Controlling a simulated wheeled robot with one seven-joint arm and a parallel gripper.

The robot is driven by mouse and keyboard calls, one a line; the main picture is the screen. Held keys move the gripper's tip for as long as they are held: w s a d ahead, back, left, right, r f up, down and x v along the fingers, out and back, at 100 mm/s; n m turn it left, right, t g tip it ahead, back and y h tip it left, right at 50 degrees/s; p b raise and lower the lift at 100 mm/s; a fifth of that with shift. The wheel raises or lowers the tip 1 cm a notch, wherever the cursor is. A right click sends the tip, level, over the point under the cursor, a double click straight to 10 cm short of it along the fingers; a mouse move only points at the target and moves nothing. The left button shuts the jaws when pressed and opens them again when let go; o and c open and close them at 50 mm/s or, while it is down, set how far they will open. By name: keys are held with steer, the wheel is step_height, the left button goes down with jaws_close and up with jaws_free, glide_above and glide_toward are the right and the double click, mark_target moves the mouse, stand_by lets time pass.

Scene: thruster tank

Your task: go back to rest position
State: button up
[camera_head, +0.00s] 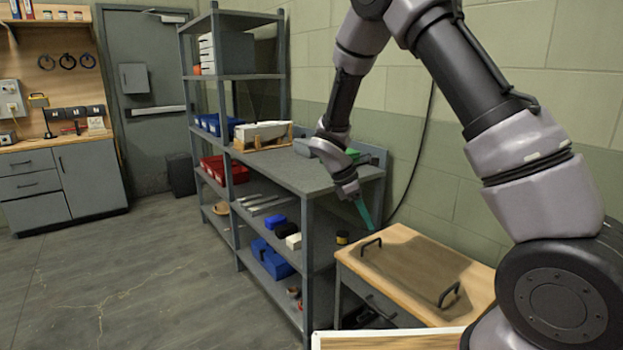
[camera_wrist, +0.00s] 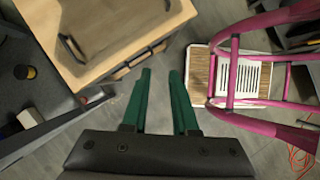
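My gripper (camera_head: 363,214) hangs at the end of my bent arm, beside the right end of the grey shelf unit and near the low wooden cabinet. In the wrist view its two green fingers (camera_wrist: 160,95) stand apart with bare floor showing between them. The gripper is open and holds nothing. In the head view the fingers show only as a small teal shape pointing down, close to the cabinet's back left corner.
The wooden cabinet (camera_head: 388,239) bears a brown tray (camera_head: 415,262) with black handles. The grey shelf unit (camera_head: 280,170) holds blue and red bins. A magenta frame (camera_wrist: 225,70) stands right in the wrist view. Open floor (camera_head: 130,270) lies at left.

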steer(key=s+d+r+m+t+y, duration=0.1)
steer(key=s+d+r+m+y, duration=0.25)
steer(key=r+m, duration=0.45)
steer(key=s+d+r+m+t+y, duration=0.1)
steer(key=s+d+r+m+y, duration=0.2)
steer(key=r, duration=0.9)
steer(key=s+d+r+m+t, duration=0.1)
steer(key=s+r+m+t, duration=0.2)
steer(key=s+r+m, duration=0.2)
steer(key=s+d+r+m+t+y, duration=0.1)
steer(key=s+d+r+m+t, duration=0.1)
steer(key=s+r+m, duration=0.3)
steer(key=shift+s+d+r+m+t, duration=0.2)
steer(key=shift+s+m+t, duration=0.25)
steer(key=shift+s, duration=1.35)
